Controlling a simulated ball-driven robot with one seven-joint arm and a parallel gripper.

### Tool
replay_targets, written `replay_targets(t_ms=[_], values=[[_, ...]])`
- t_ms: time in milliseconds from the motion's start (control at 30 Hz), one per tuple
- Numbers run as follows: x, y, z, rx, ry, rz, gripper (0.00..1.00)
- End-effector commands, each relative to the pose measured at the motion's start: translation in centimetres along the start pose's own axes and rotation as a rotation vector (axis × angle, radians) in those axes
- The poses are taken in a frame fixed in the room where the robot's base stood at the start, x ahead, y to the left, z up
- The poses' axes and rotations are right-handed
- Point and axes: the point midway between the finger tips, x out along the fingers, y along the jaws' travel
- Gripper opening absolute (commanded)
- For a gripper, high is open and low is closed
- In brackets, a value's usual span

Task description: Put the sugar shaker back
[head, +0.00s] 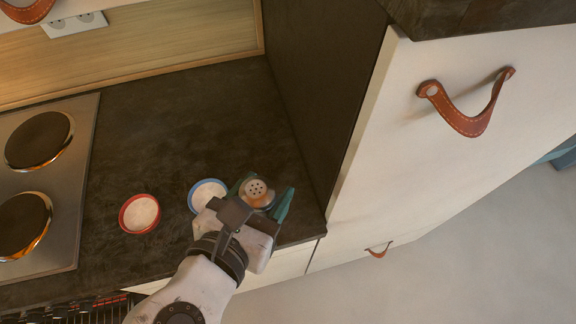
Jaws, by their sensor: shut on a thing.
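The sugar shaker (257,191) has a round metal top with dark holes. It is between the two green fingers of my gripper (262,196), which is shut on it. They are over the front right part of the dark counter, close to its front edge. My gripper hides the shaker's lower body, so I cannot tell whether it touches the counter. A bowl with a blue rim (207,194) and pale contents is just left of my gripper. A bowl with a red rim (139,213) and pale contents stands farther left.
A hob (62,180) with round plates lies at the left. A tall white cabinet (375,150) with leather pulls (465,112) rises right of the counter, its dark side panel (320,80) bounding it. The counter (180,110) behind the bowls is clear. A wall socket (75,24) is at the back.

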Motion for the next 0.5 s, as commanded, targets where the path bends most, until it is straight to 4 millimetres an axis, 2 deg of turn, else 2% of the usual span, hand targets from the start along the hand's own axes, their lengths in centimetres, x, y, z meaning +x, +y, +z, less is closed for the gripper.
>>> replay_targets(t_ms=[367,500], values=[[8.5,2.7,-0.3,0.000,0.001,-0.005,0.20],[11.3,3.5,-2.0,-0.004,0.001,-0.003,0.20]])
